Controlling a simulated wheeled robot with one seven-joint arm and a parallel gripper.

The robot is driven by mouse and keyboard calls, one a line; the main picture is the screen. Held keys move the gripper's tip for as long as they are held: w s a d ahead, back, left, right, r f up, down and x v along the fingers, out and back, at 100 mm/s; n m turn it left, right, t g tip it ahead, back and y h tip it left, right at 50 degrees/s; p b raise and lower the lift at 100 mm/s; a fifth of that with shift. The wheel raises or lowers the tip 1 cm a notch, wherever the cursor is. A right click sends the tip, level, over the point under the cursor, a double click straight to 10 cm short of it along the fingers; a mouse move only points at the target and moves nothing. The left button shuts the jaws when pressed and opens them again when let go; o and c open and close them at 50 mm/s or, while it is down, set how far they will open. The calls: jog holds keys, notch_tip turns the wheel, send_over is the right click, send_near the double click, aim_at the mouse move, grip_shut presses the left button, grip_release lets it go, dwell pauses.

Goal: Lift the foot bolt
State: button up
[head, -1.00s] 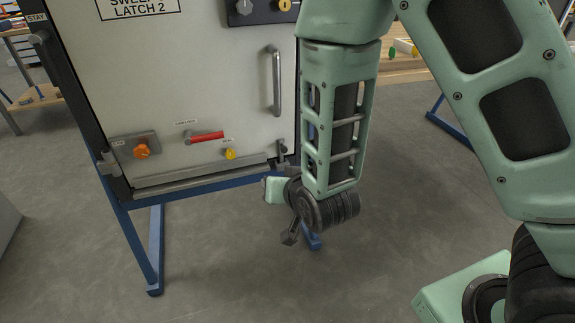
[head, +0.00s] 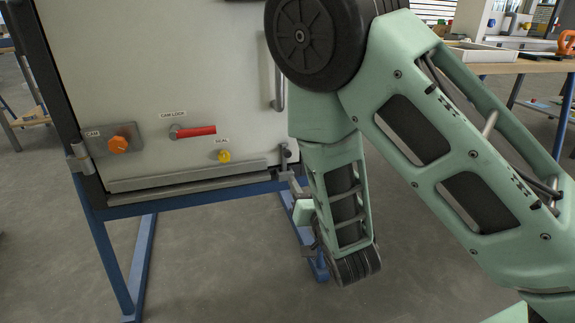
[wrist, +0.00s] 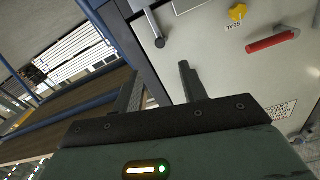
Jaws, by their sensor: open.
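In the wrist view a grey rod with a rounded end, apparently the bolt (wrist: 156,30), stands near the panel's edge, beyond my fingertips. My gripper (wrist: 160,82) is open, with nothing between its two dark fingers. I see no contact with the bolt.
The panel carries a red cam lock handle (head: 195,132), a yellow seal knob (head: 224,156), an orange cam knob (head: 119,145) and a vertical grab handle (head: 277,80). A metal ledge (head: 187,176) and blue frame (head: 140,205) lie below. Open floor is in front.

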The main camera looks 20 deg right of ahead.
aim_at(288, 156)
jog(key=w+b, duration=0.3)
jog(key=w, duration=1.2)
jog(key=shift+b, duration=0.4)
